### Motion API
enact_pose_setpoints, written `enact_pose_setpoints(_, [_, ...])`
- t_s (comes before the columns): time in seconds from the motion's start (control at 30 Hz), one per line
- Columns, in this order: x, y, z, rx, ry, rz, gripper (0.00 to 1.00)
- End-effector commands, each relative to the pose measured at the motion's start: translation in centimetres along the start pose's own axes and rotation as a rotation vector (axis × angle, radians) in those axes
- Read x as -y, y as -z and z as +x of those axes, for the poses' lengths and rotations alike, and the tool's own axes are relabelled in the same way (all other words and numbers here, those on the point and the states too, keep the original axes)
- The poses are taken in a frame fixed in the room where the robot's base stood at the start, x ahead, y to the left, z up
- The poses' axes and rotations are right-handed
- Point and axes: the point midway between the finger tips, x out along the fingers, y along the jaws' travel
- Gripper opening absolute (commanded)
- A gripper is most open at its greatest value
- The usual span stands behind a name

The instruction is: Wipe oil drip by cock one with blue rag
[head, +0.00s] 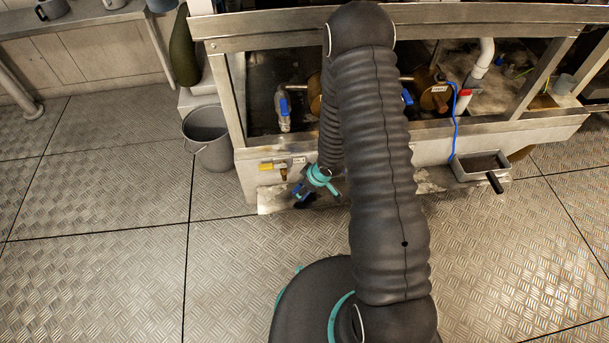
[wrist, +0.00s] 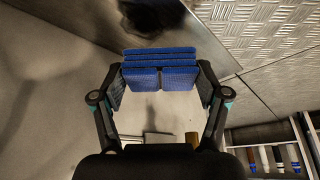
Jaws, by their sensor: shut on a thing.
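My gripper (head: 308,190) is low in front of the machine, tilted downward. In the wrist view my gripper (wrist: 160,82) is shut on the folded blue rag (wrist: 160,72), held between both fingers. A bit of the blue rag (head: 298,188) shows in the head view. A small cock with a yellow handle (head: 266,166) sits on the machine's front, just up and left of my gripper; its label is too small to read. A dark, oil-like patch (wrist: 150,14) lies on a metal surface beyond the rag in the wrist view. Whether the rag touches that surface cannot be told.
A grey bucket (head: 208,138) stands on the floor left of the machine. A metal tray with a dark handle (head: 480,168) juts out at the right, with a blue cable running down to it. The plated floor (head: 110,240) at the left is clear.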

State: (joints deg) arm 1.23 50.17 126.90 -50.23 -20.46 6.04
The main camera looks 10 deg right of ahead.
Motion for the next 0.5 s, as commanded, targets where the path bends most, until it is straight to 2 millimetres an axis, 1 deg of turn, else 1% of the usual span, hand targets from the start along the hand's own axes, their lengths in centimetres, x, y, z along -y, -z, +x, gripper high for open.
enact_pose_setpoints(0.03, [0.0, 0.4, -0.9, -0.001, 0.000, -0.001, 0.34])
enact_pose_setpoints(0.4, [0.1, 1.8, -3.9, -0.001, 0.000, -0.004, 0.34])
enact_pose_setpoints(0.5, [0.1, 2.0, -4.4, -0.001, 0.000, -0.004, 0.34])
